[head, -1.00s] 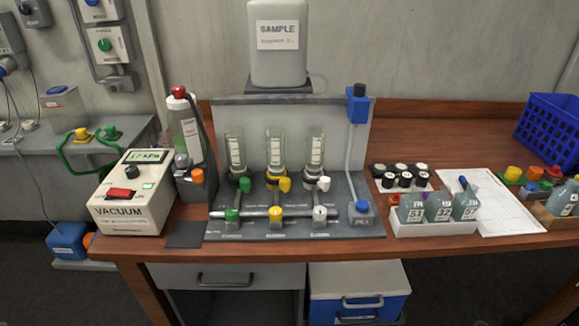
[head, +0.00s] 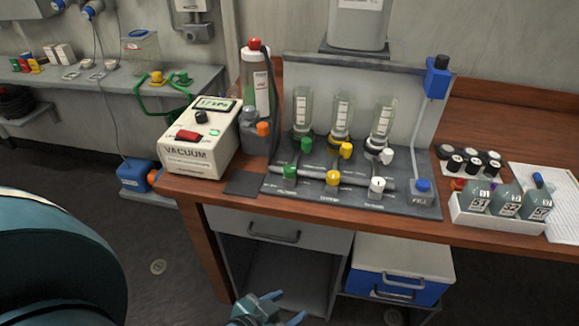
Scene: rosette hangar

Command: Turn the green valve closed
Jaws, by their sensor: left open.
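The manifold on the bench has two green parts at its left end. One green knob (head: 306,145) sits below the left glass funnel (head: 303,113), and a lower green knob (head: 290,171) sits on the grey horizontal pipe. I cannot tell from this view whether the green valve is open or closed. My left gripper (head: 284,307) is at the bottom edge, low in front of the bench, open and empty. It is well apart from the green knobs. My right gripper is not in view.
A white vacuum box (head: 198,150) and a bottle with a red cap (head: 257,85) stand left of the manifold. Yellow (head: 333,177) and white (head: 377,187) knobs sit close to the right of the green ones. A drawer (head: 275,229) is below the bench top (head: 215,192).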

